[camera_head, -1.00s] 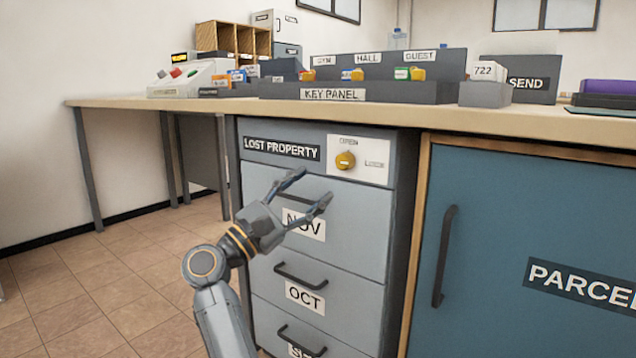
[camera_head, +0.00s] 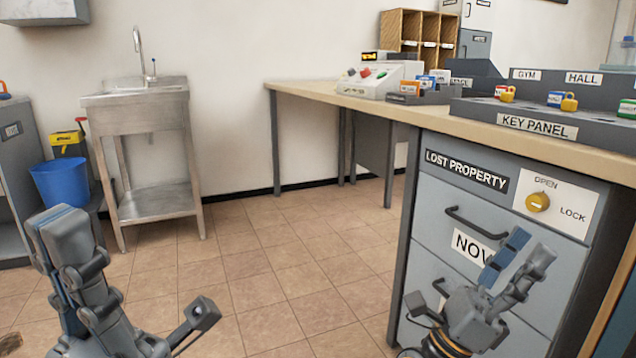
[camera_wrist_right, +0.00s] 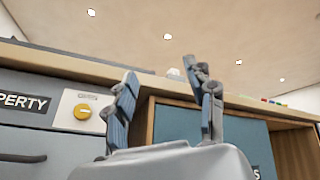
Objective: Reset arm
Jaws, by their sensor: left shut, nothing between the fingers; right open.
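My left gripper (camera_head: 60,222) is at the lower left of the head view, pointing up, its fingers together with nothing between them. My right gripper (camera_head: 524,254) is at the lower right, in front of the grey lost property drawer unit (camera_head: 580,262). Its fingers are spread and empty, and they partly cover the NOV label (camera_head: 470,246). In the right wrist view the two fingers (camera_wrist_right: 165,98) stand apart with nothing between them. Behind them are the counter edge and a blue door (camera_wrist_right: 172,127).
The counter (camera_head: 335,92) bears the key panel (camera_head: 515,120) and a control box (camera_head: 375,82). A yellow knob (camera_head: 538,202) sits on the drawer unit. A metal sink (camera_head: 150,95) and a blue bucket (camera_head: 62,182) stand at the left. Open tiled floor (camera_head: 275,265) lies between.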

